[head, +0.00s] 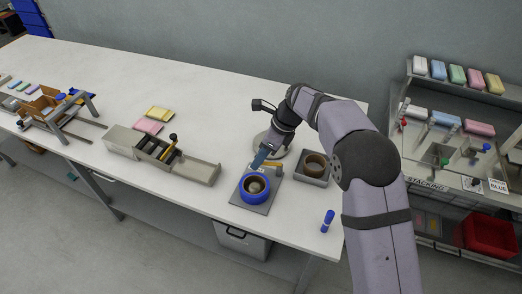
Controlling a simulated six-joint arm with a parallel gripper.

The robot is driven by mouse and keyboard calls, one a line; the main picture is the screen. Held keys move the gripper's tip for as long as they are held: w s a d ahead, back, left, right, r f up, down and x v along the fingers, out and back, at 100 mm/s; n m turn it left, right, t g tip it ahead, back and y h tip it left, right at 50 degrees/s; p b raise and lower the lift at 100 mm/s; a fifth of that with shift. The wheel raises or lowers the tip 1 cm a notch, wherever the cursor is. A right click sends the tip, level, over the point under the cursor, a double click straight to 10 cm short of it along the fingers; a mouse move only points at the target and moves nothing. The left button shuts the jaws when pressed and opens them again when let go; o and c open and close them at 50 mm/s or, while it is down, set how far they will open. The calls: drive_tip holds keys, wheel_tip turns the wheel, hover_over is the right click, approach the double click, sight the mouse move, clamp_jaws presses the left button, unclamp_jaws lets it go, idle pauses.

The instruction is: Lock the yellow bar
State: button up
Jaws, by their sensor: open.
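A yellow bar (168,152) with a dark round knob at its upper end slants across the long grey trough fixture (203,172) left of the table's middle. Whether it is locked cannot be told at this size. My gripper (259,162) is well to the right of it, low over the back of a grey plate (262,207) that carries a blue ring (257,198). The gripper is open; its fingertips are small and point down toward the plate. A small orange-yellow piece (273,164) shows beside the gripper; what it belongs to is unclear.
Yellow (158,113) and pink (148,126) blocks lie behind the trough. A grey box with a brown ring (315,167) stands right of my gripper. A blue cylinder (327,221) stands near the front edge. The table between trough and plate is clear.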

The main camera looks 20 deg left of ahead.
drive_tip(key=w+m+t, duration=0.2)
drive_tip(key=w+m, duration=0.2)
drive_tip(key=shift+w+d, duration=0.15)
drive_tip(key=shift+w, duration=0.2)
drive_tip(key=shift+p+x, duration=1.35)
drive_tip(key=shift+x, duration=2.25)
clamp_jaws()
